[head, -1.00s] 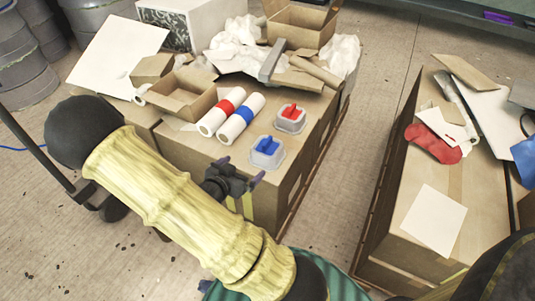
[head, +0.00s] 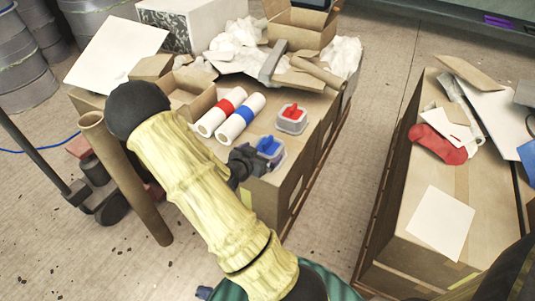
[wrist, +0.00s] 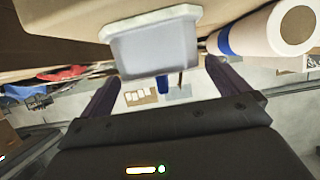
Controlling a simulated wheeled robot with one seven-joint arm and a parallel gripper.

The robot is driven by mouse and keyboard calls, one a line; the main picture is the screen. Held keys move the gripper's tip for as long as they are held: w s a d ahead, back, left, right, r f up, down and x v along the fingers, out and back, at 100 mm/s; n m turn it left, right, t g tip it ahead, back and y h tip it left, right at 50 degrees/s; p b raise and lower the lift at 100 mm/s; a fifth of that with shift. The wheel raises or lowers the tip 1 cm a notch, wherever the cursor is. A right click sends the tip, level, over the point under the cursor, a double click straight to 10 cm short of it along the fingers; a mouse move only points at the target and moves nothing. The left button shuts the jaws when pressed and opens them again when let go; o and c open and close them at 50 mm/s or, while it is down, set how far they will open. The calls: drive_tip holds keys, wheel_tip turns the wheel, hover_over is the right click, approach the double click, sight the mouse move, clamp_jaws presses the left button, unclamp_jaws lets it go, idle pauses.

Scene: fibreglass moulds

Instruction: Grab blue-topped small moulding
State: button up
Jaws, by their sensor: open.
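The blue-topped small moulding (head: 267,149) sits near the front corner of the left cardboard box stack. It has a grey-white base and a blue block on top. In the wrist view the moulding (wrist: 155,47) shows as a pale tub shape just beyond the fingers, with a bit of blue below it. My gripper (head: 250,160) is at its left side in the head view and partly covers it. In the wrist view my gripper (wrist: 160,85) has its two purple fingers wide apart, with nothing held between them. Whether the fingers touch the moulding cannot be told.
A red-topped moulding (head: 292,118) stands just behind. Two white rolls, one with a red band (head: 221,112) and one with a blue band (head: 241,118), lie to the left. Open boxes and crumpled paper fill the back. A second box stack (head: 410,210) stands right, across a floor gap.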

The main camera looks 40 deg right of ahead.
sight(268, 147)
drive_tip(key=b+x, duration=0.2)
drive_tip(key=x, duration=0.3)
drive_tip(key=shift+d+r, duration=0.15)
drive_tip(key=shift+r, duration=0.05)
idle(0.5)
drive_tip(key=c, duration=0.9)
